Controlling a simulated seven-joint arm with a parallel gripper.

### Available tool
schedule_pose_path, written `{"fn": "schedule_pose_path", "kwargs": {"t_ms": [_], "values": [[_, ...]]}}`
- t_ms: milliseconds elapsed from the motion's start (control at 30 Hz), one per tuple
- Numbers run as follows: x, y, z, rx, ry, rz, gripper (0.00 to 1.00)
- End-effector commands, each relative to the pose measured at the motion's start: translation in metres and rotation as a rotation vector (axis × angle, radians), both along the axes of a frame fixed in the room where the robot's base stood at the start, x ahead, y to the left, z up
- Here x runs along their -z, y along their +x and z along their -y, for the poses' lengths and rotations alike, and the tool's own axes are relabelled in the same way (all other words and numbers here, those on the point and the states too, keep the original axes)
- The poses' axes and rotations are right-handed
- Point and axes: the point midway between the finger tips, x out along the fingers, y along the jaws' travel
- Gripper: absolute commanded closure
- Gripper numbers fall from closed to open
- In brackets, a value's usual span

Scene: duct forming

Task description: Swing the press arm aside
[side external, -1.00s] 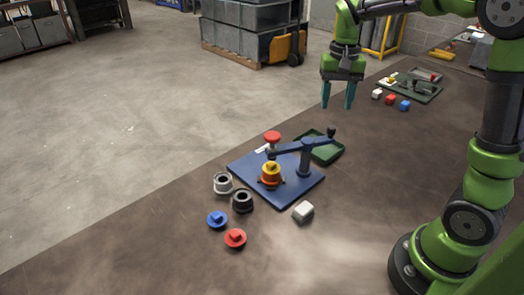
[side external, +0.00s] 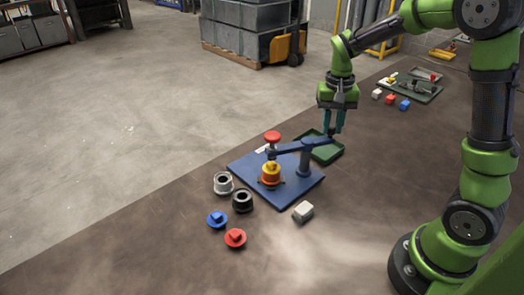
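The press arm (side external: 290,149) is a blue bar on a blue post (side external: 304,162) that stands on a blue base plate (side external: 290,190).
A green tray (side external: 325,152) lies behind the post. White and black rings (side external: 242,200), blue and red capped pieces (side external: 235,238) and a white block (side external: 303,211) lie around the plate. A farther tray (side external: 425,92) and small cubes are at the back right.

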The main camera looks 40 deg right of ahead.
Motion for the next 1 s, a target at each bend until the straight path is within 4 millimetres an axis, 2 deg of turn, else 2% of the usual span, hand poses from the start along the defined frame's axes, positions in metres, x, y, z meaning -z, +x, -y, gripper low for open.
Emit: {"fn": "schedule_pose_path", "kwargs": {"t_ms": [33,133,633,1000], "values": [[0.000,0.000,0.000,0.000,0.000,0.000,0.86],[0.000,0.000,0.000,0.000,-0.001,0.001,1.00],[-0.001,-0.003,-0.001,0.043,0.000,0.001,1.00],[-0.001,-0.017,-0.011,0.296,0.000,0.003,1.00]]}}
